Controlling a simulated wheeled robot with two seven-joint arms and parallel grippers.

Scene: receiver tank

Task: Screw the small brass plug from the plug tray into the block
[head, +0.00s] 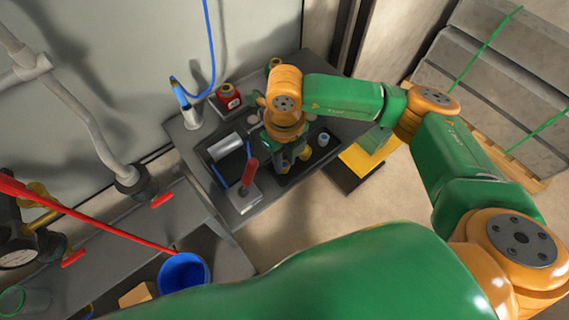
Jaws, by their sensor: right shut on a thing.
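My right gripper (288,160) reaches down over the grey bench (188,142), its fingers pointing at the dark area near the front right. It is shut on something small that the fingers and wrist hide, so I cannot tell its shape. A grey box-like piece (240,198) with a red upright handle (250,172) stands just left of the gripper. I cannot make out the small brass plug, the plug tray or the block with certainty. My left gripper is not in view.
A dark tray with a pale cylinder (223,147) lies left of the gripper, and a small blue-grey cup (323,139) right of it. A white-and-blue bottle (188,112) and red container (228,98) stand behind.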

